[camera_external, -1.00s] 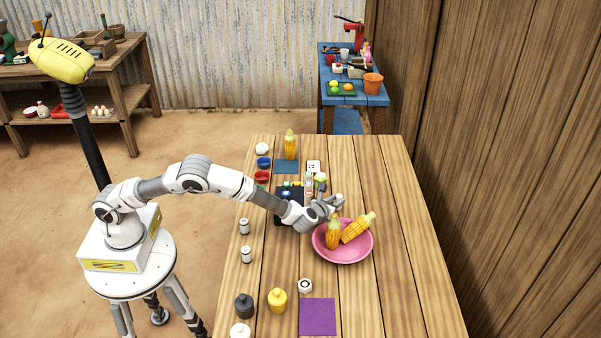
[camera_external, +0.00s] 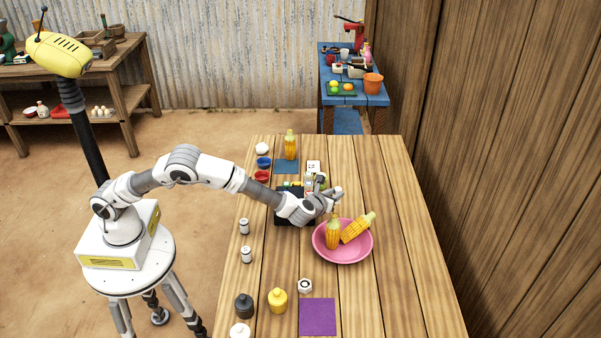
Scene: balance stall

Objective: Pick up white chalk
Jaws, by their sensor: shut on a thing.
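Yellow (camera_external: 277,301) and dark (camera_external: 243,306) jars and a purple mat (camera_external: 317,317) lie nearer. The table's right side is clear.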

